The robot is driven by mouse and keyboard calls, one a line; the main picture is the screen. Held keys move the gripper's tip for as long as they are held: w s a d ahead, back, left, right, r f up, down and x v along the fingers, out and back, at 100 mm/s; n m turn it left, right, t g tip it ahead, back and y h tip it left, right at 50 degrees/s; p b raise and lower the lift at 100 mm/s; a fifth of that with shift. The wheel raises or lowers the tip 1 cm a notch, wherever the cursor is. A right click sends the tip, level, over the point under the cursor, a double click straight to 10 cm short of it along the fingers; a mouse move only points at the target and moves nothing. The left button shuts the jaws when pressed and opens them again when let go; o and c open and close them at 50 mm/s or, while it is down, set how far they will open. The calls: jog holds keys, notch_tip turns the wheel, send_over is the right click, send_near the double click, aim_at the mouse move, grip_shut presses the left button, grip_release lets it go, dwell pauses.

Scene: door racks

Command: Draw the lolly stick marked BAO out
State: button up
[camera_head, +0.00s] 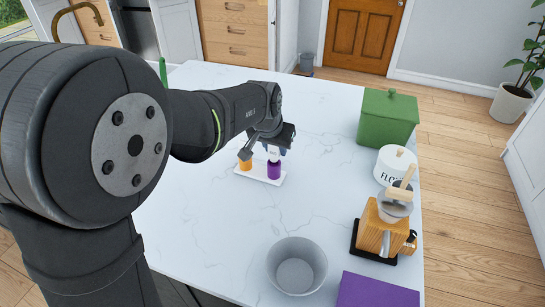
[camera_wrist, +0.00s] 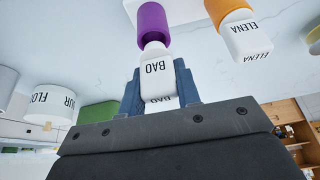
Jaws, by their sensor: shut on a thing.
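The lolly stick marked BAO (camera_wrist: 155,66) is white, with black letters, and joins a purple body (camera_wrist: 152,25). In the head view the purple body (camera_head: 273,170) stands on a small white tray (camera_head: 262,180). I see no clear gap between them. My gripper (camera_wrist: 158,88) is shut on the BAO stick, its blue fingers on either side of the white part. In the head view my gripper (camera_head: 275,150) is directly above the purple body. A second stick marked ELENA (camera_wrist: 248,42) has an orange body (camera_head: 245,164) and stands on the tray beside it, to the left in the head view.
A green box (camera_head: 387,117), a white flour canister (camera_head: 394,165) and a wooden grinder-like stand (camera_head: 383,229) are along the table's right side. A grey bowl (camera_head: 296,266) and a purple block (camera_head: 375,291) are at the front. The marble table (camera_head: 215,230) around the tray is clear.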

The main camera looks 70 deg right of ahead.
jog(key=shift+r, duration=1.3)
jog(key=shift+d, duration=0.1)
